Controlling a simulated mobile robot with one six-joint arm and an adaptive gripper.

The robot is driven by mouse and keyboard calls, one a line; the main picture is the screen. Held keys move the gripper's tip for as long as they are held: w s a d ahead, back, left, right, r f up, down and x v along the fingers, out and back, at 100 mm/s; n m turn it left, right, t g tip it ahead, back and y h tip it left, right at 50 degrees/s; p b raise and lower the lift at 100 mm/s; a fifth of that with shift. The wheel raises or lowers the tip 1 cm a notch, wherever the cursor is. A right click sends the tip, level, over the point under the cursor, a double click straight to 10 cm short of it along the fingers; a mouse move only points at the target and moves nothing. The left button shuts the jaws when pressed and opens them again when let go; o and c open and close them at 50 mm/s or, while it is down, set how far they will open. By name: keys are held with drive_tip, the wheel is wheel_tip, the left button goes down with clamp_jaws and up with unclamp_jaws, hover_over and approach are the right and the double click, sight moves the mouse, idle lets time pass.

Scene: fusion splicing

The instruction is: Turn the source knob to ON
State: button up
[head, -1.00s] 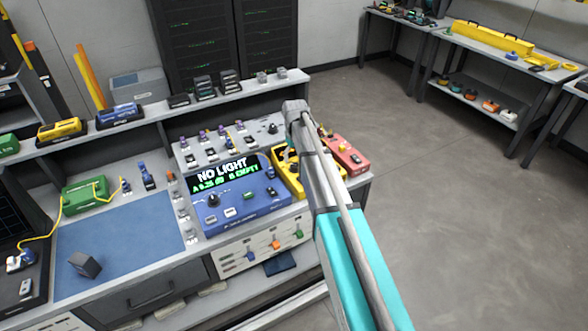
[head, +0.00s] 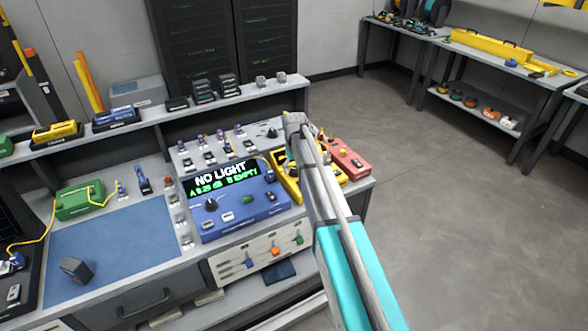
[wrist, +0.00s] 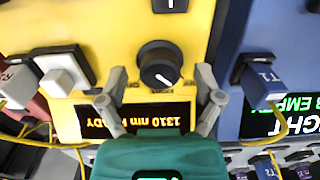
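The yellow source box (wrist: 110,25) fills the middle of the wrist view. Its round black knob (wrist: 158,62) has a white mark pointing down and to the right in that view; its position labels are not readable. A lit screen (wrist: 165,117) below the knob reads 1310 nm and READY, upside down. My gripper (wrist: 161,72) is open, one fingertip on each side of the knob, with gaps between them and it. In the head view the yellow box (head: 281,187) is partly hidden behind my arm, and my gripper is hidden there.
A blue meter (head: 240,215) reading NO LIGHT stands left of the yellow box. A red box (head: 345,160) stands to its right. In the wrist view, a white connector (wrist: 62,75) and a plug labelled T1 (wrist: 263,85) sit beside my fingers.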

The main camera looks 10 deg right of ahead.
drive_tip(key=c, duration=1.1)
drive_tip(key=shift+a, duration=0.2)
drive_tip(key=shift+d, duration=0.1)
drive_tip(key=shift+c, duration=0.2)
